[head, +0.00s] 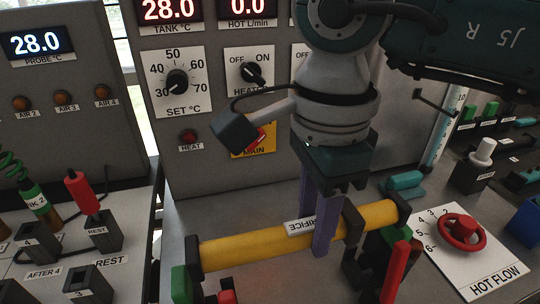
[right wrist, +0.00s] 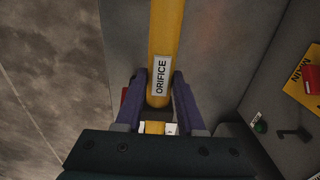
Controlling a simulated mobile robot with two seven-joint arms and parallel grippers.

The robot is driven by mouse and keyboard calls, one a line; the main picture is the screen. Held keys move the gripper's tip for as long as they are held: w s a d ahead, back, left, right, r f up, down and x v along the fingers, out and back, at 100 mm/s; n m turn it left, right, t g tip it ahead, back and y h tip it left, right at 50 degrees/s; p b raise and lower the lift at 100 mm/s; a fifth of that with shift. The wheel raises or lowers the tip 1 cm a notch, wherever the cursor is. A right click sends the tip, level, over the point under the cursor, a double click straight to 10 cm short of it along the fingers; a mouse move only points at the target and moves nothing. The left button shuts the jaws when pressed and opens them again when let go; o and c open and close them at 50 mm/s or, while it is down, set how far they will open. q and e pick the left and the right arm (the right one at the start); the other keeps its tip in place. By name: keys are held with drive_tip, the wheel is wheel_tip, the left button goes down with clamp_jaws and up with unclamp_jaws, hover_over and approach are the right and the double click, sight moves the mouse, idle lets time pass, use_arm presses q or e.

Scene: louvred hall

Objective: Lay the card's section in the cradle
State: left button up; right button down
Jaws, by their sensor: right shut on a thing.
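The yellow section (head: 255,250), a tube labelled ORIFICE, lies lengthwise across the bench in the head view. It also shows in the right wrist view (right wrist: 166,35). My right gripper (head: 314,236) points down, its purple fingers on either side of the tube by the label, shut on it. The cradle appears to be the dark upright supports at the tube's ends, one at left (head: 193,252) and one at right (head: 352,225). The tube is level with them; I cannot tell whether it rests in them. The card is not visible. My left gripper is not in view.
A red HOT FLOW valve wheel (head: 463,231) stands at right of the tube. A red handle (head: 394,270) rises near the tube's right end. The control panel (head: 215,100) stands behind. Sockets and a red-handled probe (head: 82,192) occupy the left bench.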

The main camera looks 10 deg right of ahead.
use_arm(q)
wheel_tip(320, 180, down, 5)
drive_tip(key=b, duration=0.4)
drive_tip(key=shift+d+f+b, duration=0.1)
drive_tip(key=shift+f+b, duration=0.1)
drive_tip(key=shift+b, duration=0.1)
use_arm(e)
wheel_tip(320, 180, down, 6)
drive_tip(key=shift+a+r, duration=0.1)
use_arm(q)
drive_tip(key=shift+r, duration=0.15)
use_arm(e)
drive_tip(key=shift+r, duration=0.35)
drive_tip(key=shift+f, duration=0.1)
drive_tip(key=shift+f+b, duration=0.55)
drive_tip(key=shift+f, duration=0.05)
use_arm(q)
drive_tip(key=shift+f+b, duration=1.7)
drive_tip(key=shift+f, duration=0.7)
use_arm(e)
drive_tip(key=shift+f, duration=1.8)
